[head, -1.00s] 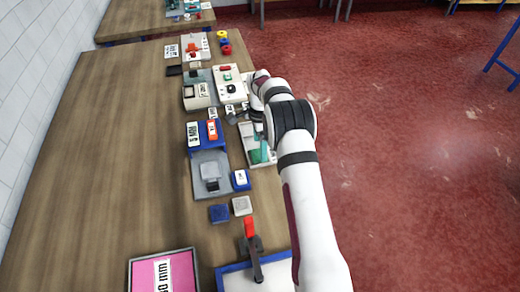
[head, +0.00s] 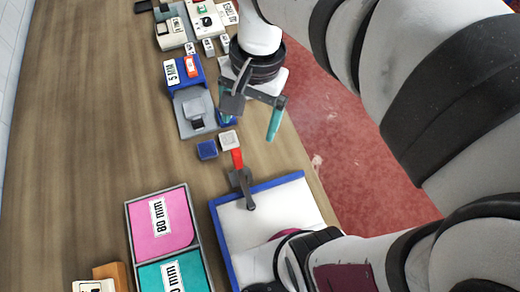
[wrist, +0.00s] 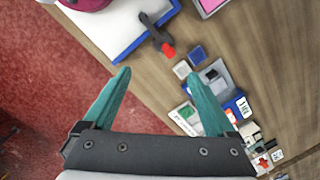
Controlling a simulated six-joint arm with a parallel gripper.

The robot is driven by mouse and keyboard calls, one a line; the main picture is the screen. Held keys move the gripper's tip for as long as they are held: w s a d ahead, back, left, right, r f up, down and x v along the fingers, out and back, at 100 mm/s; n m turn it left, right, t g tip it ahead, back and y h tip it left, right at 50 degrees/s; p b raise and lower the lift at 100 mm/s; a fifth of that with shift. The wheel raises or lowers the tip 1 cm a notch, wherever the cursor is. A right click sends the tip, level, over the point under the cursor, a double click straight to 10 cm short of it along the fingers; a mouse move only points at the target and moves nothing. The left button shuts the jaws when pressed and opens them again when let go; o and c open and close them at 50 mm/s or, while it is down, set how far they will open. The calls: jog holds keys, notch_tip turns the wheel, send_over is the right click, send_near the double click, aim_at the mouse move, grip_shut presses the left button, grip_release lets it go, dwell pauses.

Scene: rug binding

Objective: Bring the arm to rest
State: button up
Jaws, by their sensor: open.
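My gripper (head: 250,124) hangs above the right edge of the workbench, level with the grey fixture, with its two teal fingers spread apart. In the wrist view my gripper (wrist: 155,76) is open, with nothing between the fingers. My arm bends back over the right side of the head view, and its thick links hide part of the floor and bench edge.
A white board with a blue border (head: 229,228) carries a red-handled clamp (head: 240,178). A pink and teal tray (head: 127,226) lies left of it. A blue block (head: 207,149), a pale block (head: 228,140) and a grey fixture (head: 184,124) stand beyond.

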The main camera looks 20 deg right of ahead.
jog(key=s+a+f+n, duration=0.1)
jog(key=s+f+n, duration=0.2)
jog(key=s, duration=0.8)
jog(key=shift+s+a+f, duration=0.25)
jog(key=shift+s+f, duration=0.1)
jog(key=shift+f, duration=0.05)
